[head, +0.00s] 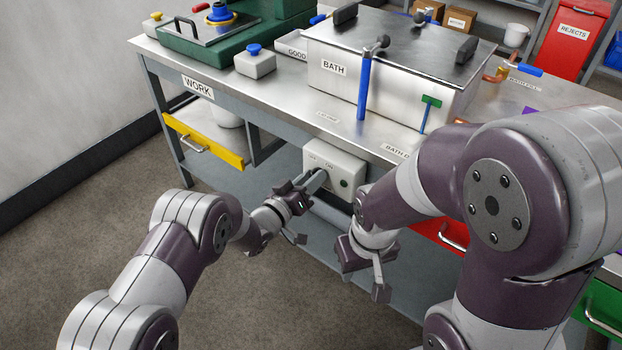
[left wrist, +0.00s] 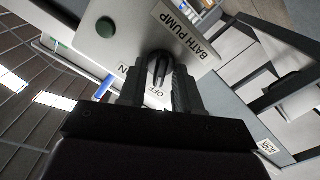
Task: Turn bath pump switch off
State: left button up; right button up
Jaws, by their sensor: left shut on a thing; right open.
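The bath pump switch box (head: 347,161) is a pale box on the bench front below the bath. In the left wrist view its plate reads BATH PUMP (left wrist: 185,35), with a green round button (left wrist: 104,27) and a dark rotary knob (left wrist: 158,66). ON and OFF labels lie by the knob. My left gripper (head: 316,183) is at the box, its fingers on either side of the knob and shut on it. The fingers hide part of the knob in the left wrist view, so its exact setting is hard to tell. My right gripper (head: 375,272) is open and empty, low in front of the bench.
The steel bath (head: 400,95) with its lid stands on the bench above the box. A blue-handled tool (head: 363,90) and a green T-shaped handle (head: 428,112) are at its front. A yellow drawer (head: 205,140) protrudes on the left. The floor at lower left is clear.

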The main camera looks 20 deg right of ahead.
pick_arm(q)
jog(key=o, duration=0.7)
jog(key=shift+c, duration=0.2)
jog(key=p+v, duration=0.2)
jog(key=v, duration=1)
jog(key=shift+s+a, duration=0.3)
jog(key=shift+f, duration=0.1)
